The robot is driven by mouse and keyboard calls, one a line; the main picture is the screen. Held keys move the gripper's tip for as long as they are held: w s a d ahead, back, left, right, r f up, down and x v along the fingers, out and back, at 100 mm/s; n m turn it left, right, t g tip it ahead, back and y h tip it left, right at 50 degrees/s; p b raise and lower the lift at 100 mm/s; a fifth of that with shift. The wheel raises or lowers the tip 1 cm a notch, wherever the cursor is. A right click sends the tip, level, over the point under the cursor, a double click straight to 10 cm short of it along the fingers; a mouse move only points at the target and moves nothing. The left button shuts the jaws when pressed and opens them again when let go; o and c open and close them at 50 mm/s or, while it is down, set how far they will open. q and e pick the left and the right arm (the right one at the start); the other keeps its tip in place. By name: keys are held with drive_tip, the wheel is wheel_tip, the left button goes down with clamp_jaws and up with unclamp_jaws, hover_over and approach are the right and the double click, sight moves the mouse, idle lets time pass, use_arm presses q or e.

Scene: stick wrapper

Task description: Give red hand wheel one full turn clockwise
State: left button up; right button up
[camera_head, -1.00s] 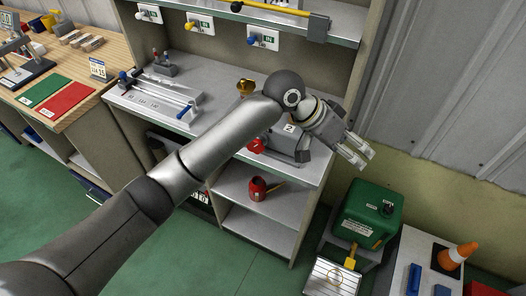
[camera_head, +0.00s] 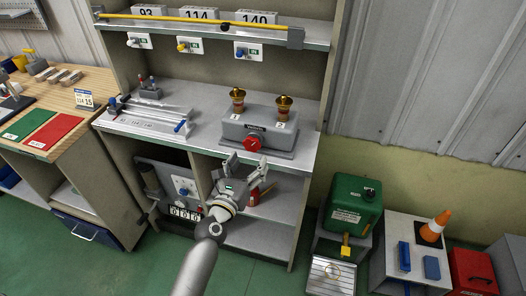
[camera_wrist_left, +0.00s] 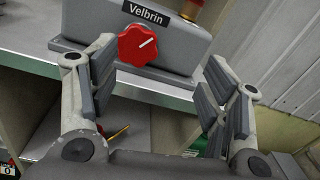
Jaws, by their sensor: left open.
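The red hand wheel (camera_head: 252,144) sits on the front face of a grey box (camera_head: 232,131) labelled Velbrin, on the grey shelf top. In the left wrist view the wheel (camera_wrist_left: 137,45) shows a scalloped rim and a white line pointing to the upper right. My left gripper (camera_head: 246,165) is below and in front of the wheel. Its fingers are spread wide and empty, and the wheel lies beyond them, apart from both. In the left wrist view the left gripper (camera_wrist_left: 158,88) has its wheel view unblocked. My right gripper is not in view.
Two brass fittings (camera_head: 238,98) stand on the box. The shelf edge (camera_wrist_left: 170,95) runs just below it. A red can (camera_head: 254,192) stands on the lower shelf behind my gripper. A yellow bar (camera_head: 180,20) lies along the upper shelf. A green container (camera_head: 355,203) stands at the right.

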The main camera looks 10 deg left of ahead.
sight(251, 145)
use_arm(q)
drive_tip(key=w, duration=0.3)
drive_tip(key=w+a+f+n+b, duration=0.1)
drive_tip(key=w, duration=0.1)
drive_tip(key=w+n+y+b, duration=0.1)
drive_tip(key=w, duration=0.2)
drive_tip(key=shift+w+a+f, duration=0.3)
drive_tip(key=shift+w+a, duration=0.05)
drive_tip(key=shift+w, duration=0.5)
drive_tip(key=shift+r, duration=0.1)
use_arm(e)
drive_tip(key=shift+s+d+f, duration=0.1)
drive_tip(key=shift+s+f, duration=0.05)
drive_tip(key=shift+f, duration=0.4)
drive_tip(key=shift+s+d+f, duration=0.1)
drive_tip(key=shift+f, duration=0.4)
use_arm(q)
drive_tip(key=c, duration=1.1)
drive_tip(key=shift+o, duration=0.2)
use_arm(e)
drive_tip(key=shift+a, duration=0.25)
use_arm(q)
drive_tip(key=shift+m, duration=0.3)
